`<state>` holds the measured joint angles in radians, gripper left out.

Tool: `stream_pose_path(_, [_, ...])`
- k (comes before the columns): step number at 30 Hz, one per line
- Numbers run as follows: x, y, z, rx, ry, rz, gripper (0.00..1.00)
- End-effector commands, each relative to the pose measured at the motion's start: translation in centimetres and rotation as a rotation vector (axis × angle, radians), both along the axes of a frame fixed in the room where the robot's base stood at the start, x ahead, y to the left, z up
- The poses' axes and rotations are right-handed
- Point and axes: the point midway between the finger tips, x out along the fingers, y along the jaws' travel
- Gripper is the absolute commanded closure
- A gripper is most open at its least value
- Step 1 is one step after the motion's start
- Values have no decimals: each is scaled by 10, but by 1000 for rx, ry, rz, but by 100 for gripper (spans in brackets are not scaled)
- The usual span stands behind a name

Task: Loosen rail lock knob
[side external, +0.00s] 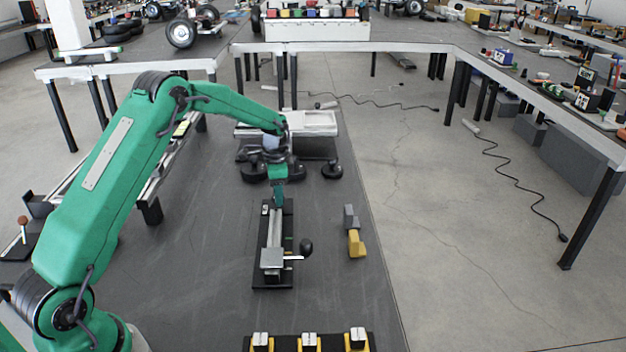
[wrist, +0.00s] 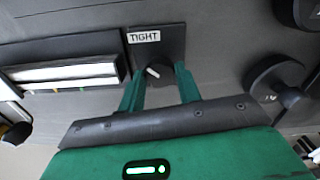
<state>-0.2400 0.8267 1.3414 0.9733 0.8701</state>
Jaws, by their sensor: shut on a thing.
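The rail lock knob (wrist: 155,71) is a small dark round knob with a white pointer mark, on a dark plate in the wrist view. A white label reading "TIGHT" (wrist: 144,37) sits above it, slightly left. My gripper (wrist: 160,76) has its green fingers on both sides of the knob, shut on it. In the side view my gripper (side external: 279,203) points down at the far end of a black-based rail unit (side external: 263,229), hiding the knob there. A silver block (side external: 272,262) with a black ball-ended lever (side external: 305,247) sits at the rail's near end.
Black round parts (side external: 254,173) stand behind the rail, in front of a pale tray (side external: 312,122). A grey and yellow piece (side external: 356,243) lies to its right. A dark holder with yellow and white pieces (side external: 309,342) is at the front. The mat left of the rail is clear.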

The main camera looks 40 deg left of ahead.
Motion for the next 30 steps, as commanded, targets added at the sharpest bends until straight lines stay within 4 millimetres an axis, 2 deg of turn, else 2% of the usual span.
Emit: stream_pose_path(30, [0,0,1,1,1,963,89])
